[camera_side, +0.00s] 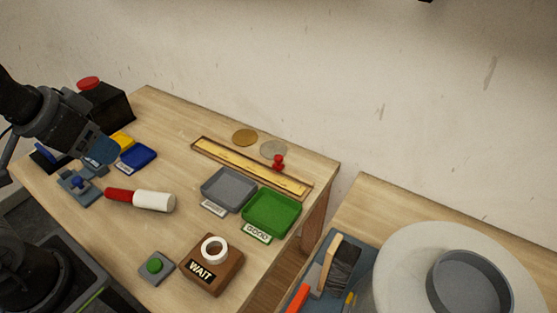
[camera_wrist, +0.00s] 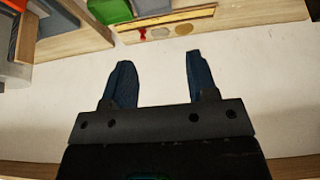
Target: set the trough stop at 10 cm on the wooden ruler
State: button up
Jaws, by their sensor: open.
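The wooden ruler (camera_side: 240,164) lies in a shallow brown trough (camera_side: 312,184) along the back edge of the table in the side view. The scale marks are too small to read. In the wrist view the trough (camera_wrist: 205,12) shows at the top, with the red stop (camera_wrist: 142,33) beside it. My gripper (camera_wrist: 157,72) is open and empty, well away from the trough. In the side view it is at the left, with its fingers near the blue tray.
A grey tray (camera_side: 229,187) and a green tray (camera_side: 271,214) stand in front of the trough. Two discs, gold (camera_side: 245,137) and grey (camera_side: 273,148), lie behind it. A red-and-white cylinder (camera_side: 145,199), a WAIT block (camera_side: 227,273) and a green button (camera_side: 154,265) are nearer the front.

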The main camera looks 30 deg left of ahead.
jog(key=w+d+r+m+h, duration=0.1)
jog(key=w+d+m, duration=0.1)
jog(key=w, duration=0.6)
jog(key=m+g+h, duration=0.2)
jog(key=m, duration=0.5)
send_over(278, 157)
jog(key=s+a, duration=0.4)
notch_tip(278, 157, down, 13)
jog(key=x, duration=1.4)
jog(key=shift+s+f, duration=0.1)
jog(key=shift+s, duration=0.2)
jog(key=shift+c, duration=0.5)
grip_shut()
